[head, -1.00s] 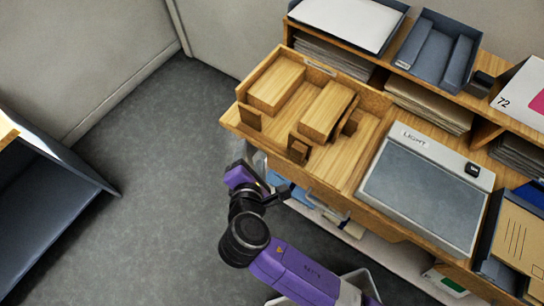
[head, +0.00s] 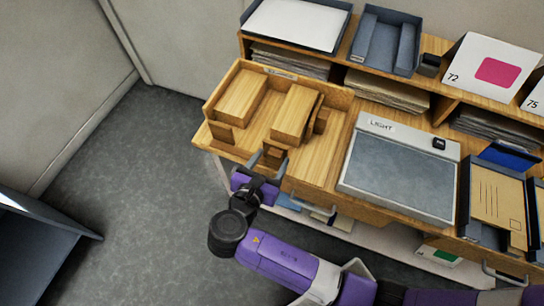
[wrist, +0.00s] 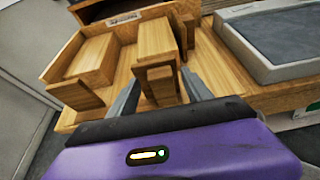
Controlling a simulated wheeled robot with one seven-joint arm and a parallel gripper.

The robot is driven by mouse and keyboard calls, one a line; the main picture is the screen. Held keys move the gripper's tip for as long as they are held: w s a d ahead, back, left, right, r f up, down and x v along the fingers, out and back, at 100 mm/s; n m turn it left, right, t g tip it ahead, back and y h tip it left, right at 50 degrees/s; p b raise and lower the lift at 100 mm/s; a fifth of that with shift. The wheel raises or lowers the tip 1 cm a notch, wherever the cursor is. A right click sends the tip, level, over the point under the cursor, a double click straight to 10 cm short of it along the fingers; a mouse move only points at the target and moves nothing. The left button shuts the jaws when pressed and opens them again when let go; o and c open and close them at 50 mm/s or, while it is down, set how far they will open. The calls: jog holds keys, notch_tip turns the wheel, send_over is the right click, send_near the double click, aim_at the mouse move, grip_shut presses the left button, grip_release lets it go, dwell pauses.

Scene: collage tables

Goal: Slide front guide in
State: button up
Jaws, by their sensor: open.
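The front guide, which I take to be the small wooden block with a darker upright tab (head: 274,153), stands at the front edge of a wooden tray-like fixture (head: 232,146), before the middle wooden block (head: 294,112). My gripper (head: 269,160) is at the fixture's front edge, open, its fingers either side of this guide. In the wrist view the guide (wrist: 159,84) shows between the two grey fingers (wrist: 160,96), with the middle block (wrist: 156,40) behind it. I cannot tell whether a finger touches the guide.
A second wooden block (head: 240,97) and a small upright tab (head: 221,133) are at the fixture's left. A brown piece (head: 320,121) stands right of the middle block. A light pad (head: 400,172) lies to the right.

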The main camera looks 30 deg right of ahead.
jog(key=shift+w+d+f, duration=0.25)
jog(key=shift+w+d, duration=0.05)
jog(key=shift+d, duration=0.15)
grip_shut()
dwell(1.2)
